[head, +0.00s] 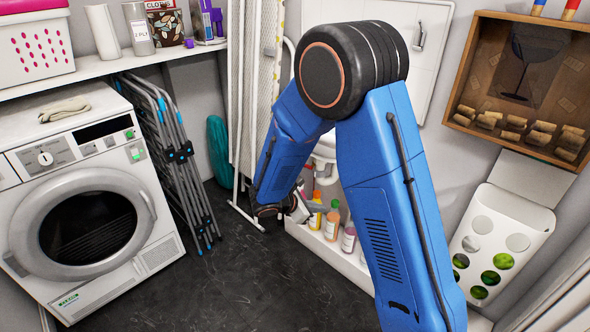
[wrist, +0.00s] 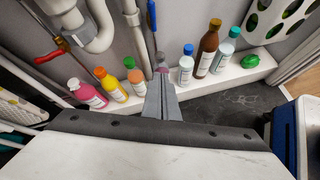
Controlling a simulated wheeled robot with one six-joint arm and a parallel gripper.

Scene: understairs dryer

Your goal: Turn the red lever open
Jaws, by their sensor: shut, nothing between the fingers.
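The red lever (wrist: 48,57) shows at the upper left in the wrist view. It is a short red handle sloping beside a metal fitting, near the white drain pipes. My gripper (wrist: 163,82) is in the lower middle of the wrist view, its two grey fingers together and empty. The fingertips are to the right of the lever and apart from it, in front of a small bottle that they partly hide. In the head view my gripper (head: 300,208) is low by the shelf of bottles, partly behind my blue arm. I cannot make out the lever there.
Several bottles stand on a low white ledge (head: 326,243), on both sides of my gripper in the wrist view. White drain pipes (wrist: 95,25) and a blue handle (wrist: 152,14) are above them. A dryer (head: 85,210) and folded rack (head: 178,155) stand left. The dark floor is clear.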

